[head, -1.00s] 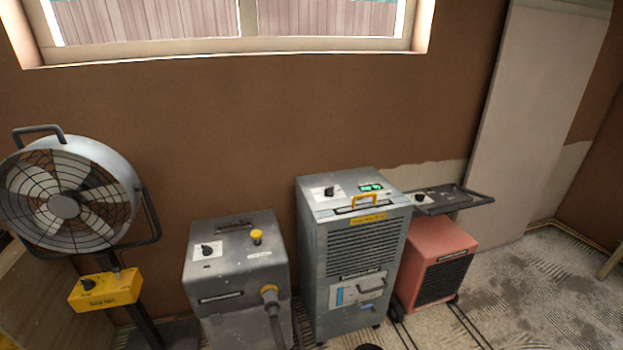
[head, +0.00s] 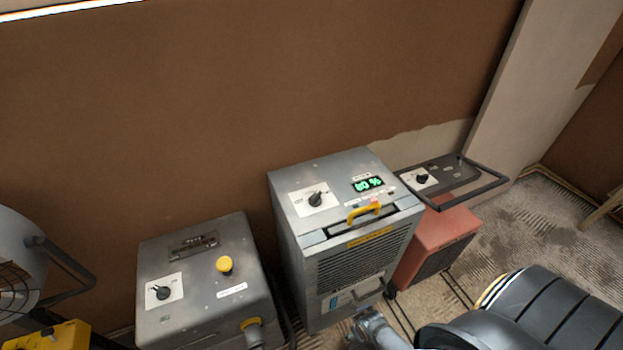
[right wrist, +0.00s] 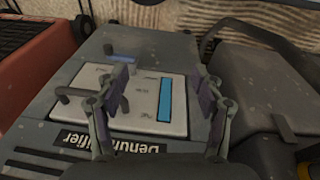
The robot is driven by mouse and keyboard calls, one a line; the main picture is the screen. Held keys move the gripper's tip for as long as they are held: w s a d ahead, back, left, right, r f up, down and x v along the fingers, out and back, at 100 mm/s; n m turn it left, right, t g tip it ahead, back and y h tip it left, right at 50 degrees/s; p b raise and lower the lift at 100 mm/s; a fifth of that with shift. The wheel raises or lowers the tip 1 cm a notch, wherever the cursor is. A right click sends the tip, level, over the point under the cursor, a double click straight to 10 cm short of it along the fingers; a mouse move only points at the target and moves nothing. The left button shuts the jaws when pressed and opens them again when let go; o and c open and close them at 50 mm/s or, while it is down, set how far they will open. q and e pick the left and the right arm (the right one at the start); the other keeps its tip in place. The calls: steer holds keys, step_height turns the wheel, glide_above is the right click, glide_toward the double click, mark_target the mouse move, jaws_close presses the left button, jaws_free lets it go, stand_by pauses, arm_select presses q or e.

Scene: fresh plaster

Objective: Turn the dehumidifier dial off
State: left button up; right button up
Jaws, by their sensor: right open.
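The dehumidifier (head: 352,255) is the tall grey metal box at the centre of the head view. Its dial (head: 316,199) is a black knob on a white plate on the top, left of a lit green display (head: 368,184). A yellow handle (head: 364,211) is at the top's front edge. My right gripper (right wrist: 165,95) is open and empty in the right wrist view, over the dehumidifier's front panel (right wrist: 145,120), which has a blue strip. The dial does not show in that view. My right arm enters the head view at lower right. My left gripper is not in view.
A grey box (head: 205,285) with its own black knob and yellow button stands left of the dehumidifier. A red machine (head: 437,243) with a black handle bar stands at its right. A fan (head: 20,265) is at far left. Bare floor lies at right.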

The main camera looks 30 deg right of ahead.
steer(key=w+a+r+p, duration=0.1)
steer(key=w+r, duration=0.2)
steer(key=r, duration=0.4)
steer(key=w+r+t+p, duration=0.15)
steer(key=w+r, duration=0.25)
steer(key=r, duration=0.4)
steer(key=w+a+r+g+p, duration=0.1)
steer(key=w+r+p, duration=0.15)
steer(key=r, duration=0.45)
step_height(320, 180, up, 27)
steer(key=n+t+y+p, duration=0.2)
steer(key=n+y+p, duration=0.1)
steer(key=n, duration=0.2)
glide_above(316, 195)
steer(key=s+d, duration=0.2)
steer(key=s, duration=0.2)
steer(key=shift+g, duration=0.25)
steer(key=p+x, duration=0.2)
steer(key=x, duration=0.8)
steer(key=shift+w+f, duration=0.1)
steer(key=shift+w, duration=0.05)
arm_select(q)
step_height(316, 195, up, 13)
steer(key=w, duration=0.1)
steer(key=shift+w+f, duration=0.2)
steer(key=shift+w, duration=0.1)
arm_select(e)
steer(key=shift+c, duration=0.4)
steer(key=c, duration=1.1)
